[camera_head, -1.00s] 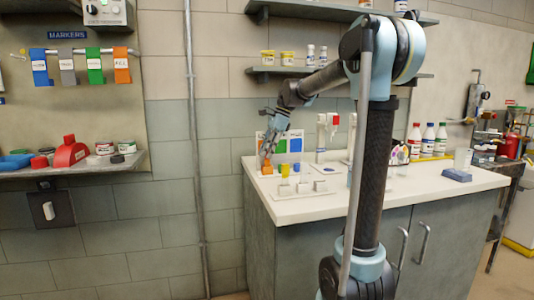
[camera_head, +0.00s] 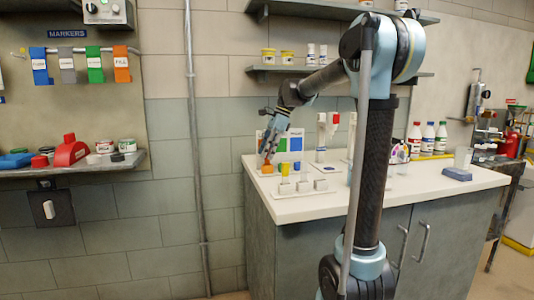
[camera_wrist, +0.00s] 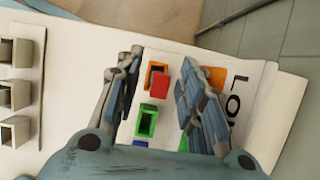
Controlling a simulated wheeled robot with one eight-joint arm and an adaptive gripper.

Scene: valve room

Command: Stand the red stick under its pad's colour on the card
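In the wrist view the red stick (camera_wrist: 160,86) shows as a red end between my fingers, beside an orange-rimmed square socket (camera_wrist: 155,68). My gripper (camera_wrist: 160,88) has its fingers spread, with a gap on each side of the red end. A green-rimmed socket (camera_wrist: 146,121) lies in the same row, with a bit of blue below it. The card (camera_wrist: 250,90) lies on the right with an orange patch and partly hidden lettering. In the head view the card (camera_head: 295,143) stands behind my gripper (camera_head: 266,158), showing blue and green patches. The red stick cannot be made out there.
Several pale square holders (camera_wrist: 15,95) stand in a row on the left of the wrist view. In the head view a yellow piece (camera_head: 285,168) is close right of my gripper. The white counter (camera_head: 400,190) is clear at its front; bottles (camera_head: 428,138) stand farther right.

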